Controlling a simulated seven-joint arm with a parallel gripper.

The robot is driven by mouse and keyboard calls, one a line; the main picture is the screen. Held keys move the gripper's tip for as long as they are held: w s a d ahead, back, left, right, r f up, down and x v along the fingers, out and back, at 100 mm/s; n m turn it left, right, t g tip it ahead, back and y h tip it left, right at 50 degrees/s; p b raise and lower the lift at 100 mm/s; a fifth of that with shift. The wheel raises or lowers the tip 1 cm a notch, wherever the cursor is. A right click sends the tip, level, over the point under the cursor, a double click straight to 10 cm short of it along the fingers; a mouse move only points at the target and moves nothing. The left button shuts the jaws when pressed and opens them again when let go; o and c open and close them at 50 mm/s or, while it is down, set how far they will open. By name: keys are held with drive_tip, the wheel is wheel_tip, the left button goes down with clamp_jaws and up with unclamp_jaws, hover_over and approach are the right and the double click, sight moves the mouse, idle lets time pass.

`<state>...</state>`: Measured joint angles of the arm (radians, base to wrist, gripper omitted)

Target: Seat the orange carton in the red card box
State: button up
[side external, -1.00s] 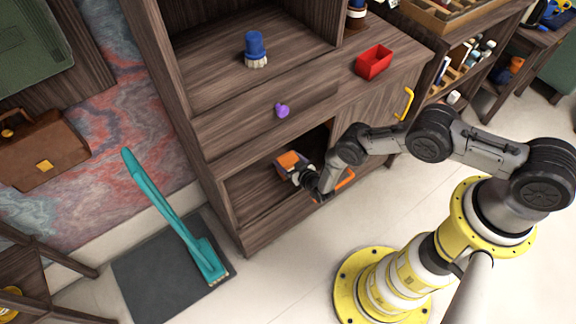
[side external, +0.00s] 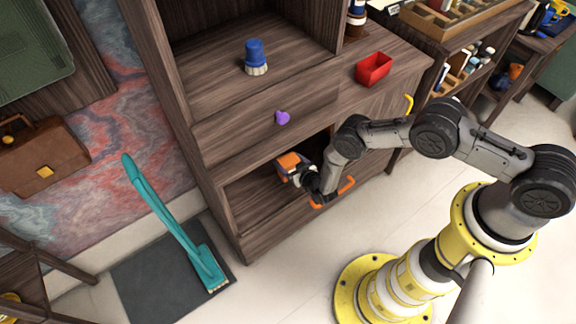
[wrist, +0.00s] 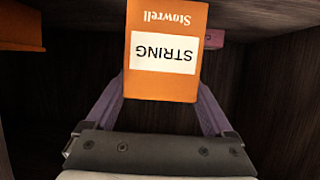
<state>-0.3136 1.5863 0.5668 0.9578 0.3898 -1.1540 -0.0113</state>
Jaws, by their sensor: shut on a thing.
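The orange carton (wrist: 165,82) is between my gripper's two purple fingers in the wrist view, with a white label reading STRING, upside down in that view. In the side view the orange carton (side external: 289,161) shows at the opening of the lower cabinet compartment. My gripper (side external: 295,172) is shut on it, inside that opening; its fingers show better in the wrist view (wrist: 163,92). The red card box (side external: 374,69) is open-topped and sits on the cabinet top, up and to the right of my gripper. Its inside is only partly visible.
A blue-handled brush (side external: 256,58) stands on the cabinet's upper shelf. A purple knob (side external: 282,117) sticks out from the drawer above the compartment. Compartment walls surround my gripper. An orange handle (side external: 333,194) is below it. A wooden organiser (side external: 440,20) stands behind the red box.

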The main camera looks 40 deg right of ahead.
drive_tip(key=s+r, duration=0.2)
drive_tip(key=r, duration=0.1)
drive_tip(key=s+r, duration=0.2)
drive_tip(key=shift+d, duration=0.35)
drive_tip(key=d+v, duration=0.2)
drive_tip(key=v, duration=0.7)
wheel_tip(320, 180, up, 46)
drive_tip(key=w+d+r+n+y, duration=0.1)
drive_tip(key=w+d+r, duration=0.1)
drive_tip(key=d, duration=0.5)
drive_tip(key=w+d+r, duration=0.1)
drive_tip(key=d, duration=0.7)
drive_tip(key=s+d+f+y, duration=0.1)
drive_tip(key=s+d+f, duration=0.4)
drive_tip(key=d, duration=0.4)
drive_tip(key=w+d+f, duration=0.2)
drive_tip(key=w+f, duration=0.4)
drive_tip(key=w+d+f+n, duration=0.1)
drive_tip(key=w+d+f, duration=0.1)
drive_tip(key=w+f, duration=0.4)
drive_tip(key=shift+d+f, duration=0.4)
drive_tip(key=shift+f, duration=0.15)
wheel_tip(320, 180, down, 3)
drive_tip(key=shift+f, duration=0.35)
drive_tip(key=shift+c, duration=0.8)
